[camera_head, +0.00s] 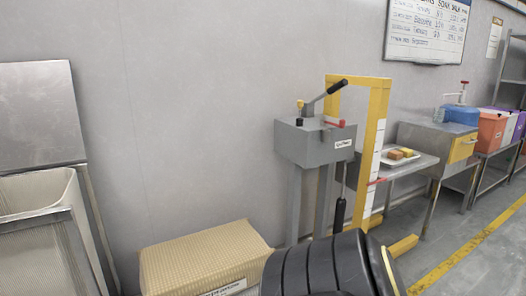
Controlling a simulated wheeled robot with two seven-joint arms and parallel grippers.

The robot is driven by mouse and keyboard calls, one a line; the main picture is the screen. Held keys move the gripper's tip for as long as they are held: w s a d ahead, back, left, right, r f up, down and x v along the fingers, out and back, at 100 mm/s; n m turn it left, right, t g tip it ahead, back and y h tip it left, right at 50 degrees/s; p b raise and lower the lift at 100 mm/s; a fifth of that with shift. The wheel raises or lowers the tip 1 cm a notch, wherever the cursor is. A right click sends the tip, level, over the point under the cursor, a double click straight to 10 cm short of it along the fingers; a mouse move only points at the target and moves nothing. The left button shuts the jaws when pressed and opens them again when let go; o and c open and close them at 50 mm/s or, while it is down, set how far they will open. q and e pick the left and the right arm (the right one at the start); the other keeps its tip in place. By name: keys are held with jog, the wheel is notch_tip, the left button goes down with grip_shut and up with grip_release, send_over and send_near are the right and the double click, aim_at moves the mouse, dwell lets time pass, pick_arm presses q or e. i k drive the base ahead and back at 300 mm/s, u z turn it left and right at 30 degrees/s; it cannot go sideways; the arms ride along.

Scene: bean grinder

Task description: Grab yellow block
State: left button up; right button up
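A small yellow block (405,152) lies on a white tray (388,163) on the metal side table, right of the yellow frame. A brown-orange block (394,155) lies beside it on its left. Both are small in the head view, and whether they touch is hard to tell. A large pale yellow, box-like thing (205,256) with a white label stands at the lower middle, cut off by the bottom edge. Neither of my grippers shows in the head view.
A grey lever machine (315,142) and a tall yellow frame (377,130) stand left of the tray. A black ribbed form (325,270) fills the bottom middle. A metal cabinet (436,150) and colored bins (491,130) are at right. The right floor is open.

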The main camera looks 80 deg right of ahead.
aim_at(408, 153)
jog(key=z, duration=3.55)
